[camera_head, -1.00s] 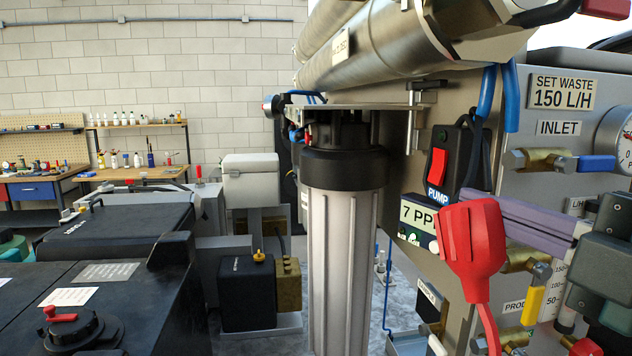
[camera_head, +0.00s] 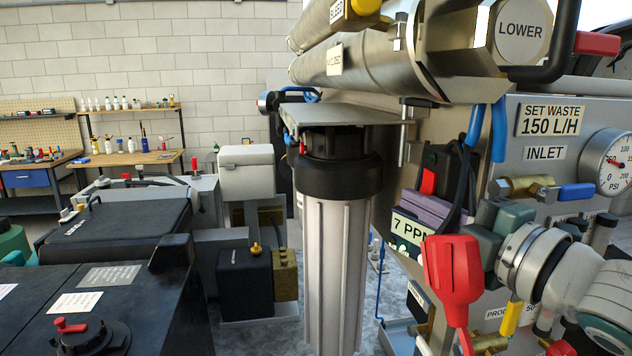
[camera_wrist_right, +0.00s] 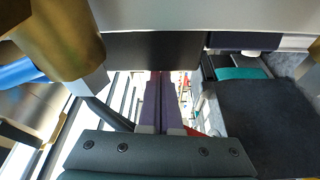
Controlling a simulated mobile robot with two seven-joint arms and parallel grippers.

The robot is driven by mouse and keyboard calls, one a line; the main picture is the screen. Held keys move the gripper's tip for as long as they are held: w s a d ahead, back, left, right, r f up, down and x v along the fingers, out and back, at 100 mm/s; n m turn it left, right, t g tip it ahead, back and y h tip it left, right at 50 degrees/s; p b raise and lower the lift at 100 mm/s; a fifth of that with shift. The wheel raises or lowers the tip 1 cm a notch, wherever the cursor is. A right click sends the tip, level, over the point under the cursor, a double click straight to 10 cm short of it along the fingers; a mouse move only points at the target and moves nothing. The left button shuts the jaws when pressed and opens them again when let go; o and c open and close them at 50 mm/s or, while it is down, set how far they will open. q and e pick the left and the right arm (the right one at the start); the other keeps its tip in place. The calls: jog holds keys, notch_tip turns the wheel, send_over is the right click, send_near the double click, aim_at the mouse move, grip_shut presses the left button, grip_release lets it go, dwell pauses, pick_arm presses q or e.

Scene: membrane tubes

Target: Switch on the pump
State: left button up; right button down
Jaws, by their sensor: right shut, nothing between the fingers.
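The pump switch is a red rocker (camera_head: 429,181) in a black box (camera_head: 461,172) on the steel panel. The PUMP label below the rocker is hidden. My right gripper (camera_head: 404,204) reaches in from the right, with its purple fingers shut and empty. In the head view the fingers lie just below the rocker, across the lower front of the box; I cannot tell whether they touch it. The right wrist view shows the shut fingers (camera_wrist_right: 158,76) pointing at a dark surface; the rocker does not show there. My left gripper is not in view.
A red paddle-shaped part (camera_head: 452,268) stands in front of the panel, below the fingers. A 7 PPM display (camera_head: 408,229) is just below the box. A blue-handled valve (camera_head: 575,192) and gauge (camera_head: 607,162) are at right.

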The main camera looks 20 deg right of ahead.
jog(key=shift+s+d+f, duration=0.1)
jog(key=shift+d, duration=0.3)
jog(key=shift+d, duration=0.1)
jog(key=shift+s+d+n, duration=0.1)
jog(key=shift+d+n, duration=0.3)
jog(key=shift+n, duration=0.1)
jog(key=shift+f, duration=0.1)
